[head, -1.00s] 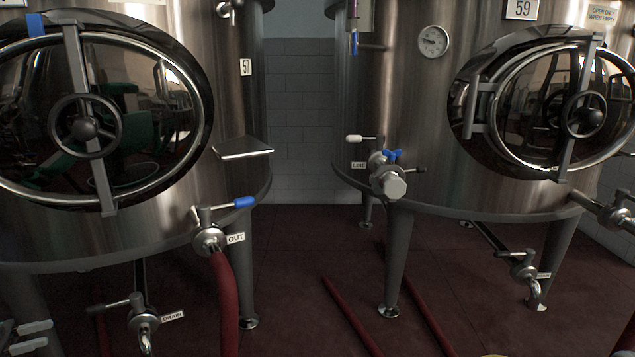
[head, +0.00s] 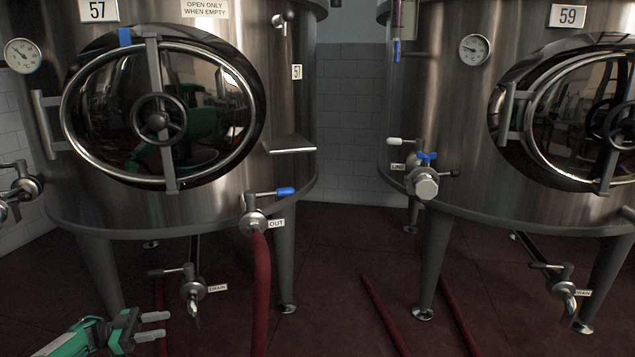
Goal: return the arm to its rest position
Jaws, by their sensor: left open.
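My left gripper (head: 153,326) shows at the lower left, on a green and black arm that comes in from the bottom edge. Its two pale fingers are apart and point right, with nothing between them. It appears in front of the floor, below the drain valve (head: 190,288) of tank 57 in the picture, and seems clear of it. My right gripper is out of view.
Tank 57 (head: 228,205) stands at left with an OUT valve (head: 254,222) and a red hose (head: 261,290) hanging from it. Tank 59 (head: 460,190) stands at right with a LINE valve (head: 424,184). Red hoses (head: 385,315) lie on the dark red floor (head: 335,260) between them.

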